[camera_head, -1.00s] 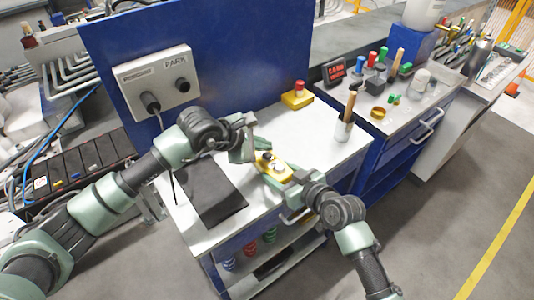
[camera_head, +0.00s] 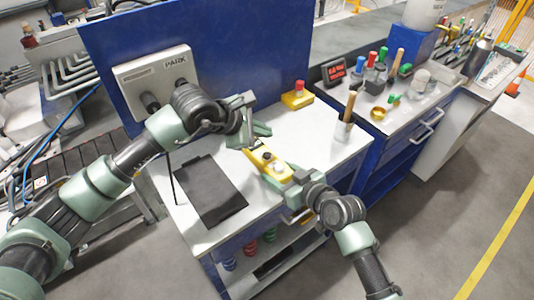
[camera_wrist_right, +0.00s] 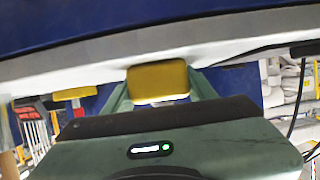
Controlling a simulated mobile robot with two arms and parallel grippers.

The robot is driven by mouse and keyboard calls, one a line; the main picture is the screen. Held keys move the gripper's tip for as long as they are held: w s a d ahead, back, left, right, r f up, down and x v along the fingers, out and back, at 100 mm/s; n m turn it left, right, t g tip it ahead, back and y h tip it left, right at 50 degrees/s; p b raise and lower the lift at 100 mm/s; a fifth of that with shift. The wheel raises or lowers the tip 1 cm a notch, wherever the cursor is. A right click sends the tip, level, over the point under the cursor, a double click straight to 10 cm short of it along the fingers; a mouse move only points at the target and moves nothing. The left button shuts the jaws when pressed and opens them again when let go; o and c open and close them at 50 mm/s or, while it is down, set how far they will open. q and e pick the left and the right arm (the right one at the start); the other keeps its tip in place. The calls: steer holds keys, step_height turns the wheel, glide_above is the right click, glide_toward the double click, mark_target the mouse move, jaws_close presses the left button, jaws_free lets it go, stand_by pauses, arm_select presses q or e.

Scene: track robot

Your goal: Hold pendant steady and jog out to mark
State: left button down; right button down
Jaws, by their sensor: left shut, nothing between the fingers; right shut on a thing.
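The yellow pendant (camera_head: 267,160) with dark controls on its top is held by my right gripper (camera_head: 272,168) above the white bench top. In the right wrist view the yellow end of the pendant (camera_wrist_right: 158,80) sits between the two green fingers. My left gripper (camera_head: 254,134) is shut and empty, just above and behind the pendant, apart from it as far as I can see. A small display with red characters (camera_head: 334,71) stands on the counter at the back right; its text is too small to read. No mark can be made out.
A grey box labelled PARK (camera_head: 157,78) is on the blue panel (camera_head: 240,45). A dark mat (camera_head: 211,192) lies on the white bench (camera_head: 305,128). A yellow box with a red button (camera_head: 297,96) and a brush holder (camera_head: 343,132) stand nearby.

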steer(key=shift+c, duration=2)
jaws_free()
steer(key=v, duration=1.2)
arm_select(q)
steer(key=shift+s+f, duration=0.1)
arm_select(e)
steer(key=shift+s+d+f, duration=0.1)
steer(key=shift+f, duration=0.1)
